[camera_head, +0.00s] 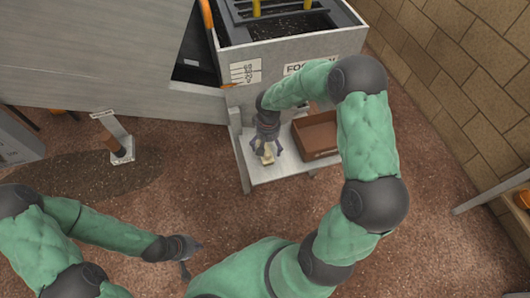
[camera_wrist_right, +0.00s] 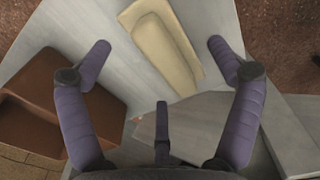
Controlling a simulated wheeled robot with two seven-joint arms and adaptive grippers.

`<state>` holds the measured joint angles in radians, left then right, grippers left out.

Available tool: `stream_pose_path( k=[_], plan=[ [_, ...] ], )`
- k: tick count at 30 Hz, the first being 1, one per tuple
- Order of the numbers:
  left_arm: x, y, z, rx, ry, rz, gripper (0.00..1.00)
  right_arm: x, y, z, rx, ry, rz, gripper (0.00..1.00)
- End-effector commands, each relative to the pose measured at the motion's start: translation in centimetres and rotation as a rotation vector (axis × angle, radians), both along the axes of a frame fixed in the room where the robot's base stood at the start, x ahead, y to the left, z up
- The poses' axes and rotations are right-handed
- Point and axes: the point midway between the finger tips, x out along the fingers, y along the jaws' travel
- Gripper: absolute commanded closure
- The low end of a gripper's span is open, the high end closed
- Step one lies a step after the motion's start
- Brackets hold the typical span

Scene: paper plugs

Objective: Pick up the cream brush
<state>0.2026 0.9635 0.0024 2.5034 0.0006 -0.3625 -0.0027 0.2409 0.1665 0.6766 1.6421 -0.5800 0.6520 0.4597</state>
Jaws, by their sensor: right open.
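The cream brush (camera_wrist_right: 162,44) lies on a pale grey table (camera_wrist_right: 85,22) in the right wrist view. It is a long cream block set at a slant, its far end near the top edge. It also shows small in the head view (camera_head: 267,158), partly covered by my gripper. My right gripper (camera_wrist_right: 155,52) is open, with one purple finger to each side of the brush and apart from it. In the head view my right gripper (camera_head: 265,150) is over the table. My left gripper (camera_head: 187,258) hangs low at the bottom; its jaw state is unclear.
A brown open box (camera_head: 318,135) stands on the table, right of the brush; it is at left in the wrist view (camera_wrist_right: 50,110). A grey machine (camera_head: 290,65) with a labelled front stands behind. A small stand (camera_head: 118,140) is at left on brown ground.

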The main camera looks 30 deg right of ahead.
Motion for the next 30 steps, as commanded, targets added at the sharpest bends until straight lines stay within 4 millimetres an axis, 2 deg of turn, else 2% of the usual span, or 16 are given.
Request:
stream_pose_path(
  k=[1,6,14,15,17,21,22,30],
  plan=[
    [0.0,0.0,-0.8,0.0,0.0,0.0,1.0,-0.1,0.1,-1.1,0.0,0.002,0.0,0.09],
    [0.0,0.0,-2.0,0.0,0.0,0.0,1.0,-0.1,0.1,-3.4,0.0,0.003,0.0,0.09],
    [0.0,0.0,-2.0,0.0,0.0,0.0,1.0,0.0,0.1,-3.7,0.0,0.001,-0.001,0.09],
    [0.0,0.0,-2.0,0.0,0.0,0.0,1.0,0.0,0.1,-3.7,0.0,0.001,-0.001,0.12],
    [0.0,0.0,-2.0,0.0,0.0,0.0,1.0,0.0,0.1,-3.7,0.0,0.001,0.0,0.29],
    [0.0,0.0,-2.0,0.0,0.0,0.0,1.0,0.0,0.1,-3.7,0.0,0.001,0.0,0.68],
    [0.0,0.0,-2.0,0.0,0.0,0.0,1.0,0.0,0.1,-3.7,0.0,0.001,0.0,0.72],
    [0.0,0.0,-2.0,0.0,0.0,0.0,1.0,0.0,0.1,-3.7,0.0,0.002,0.0,0.72]
  ],
)
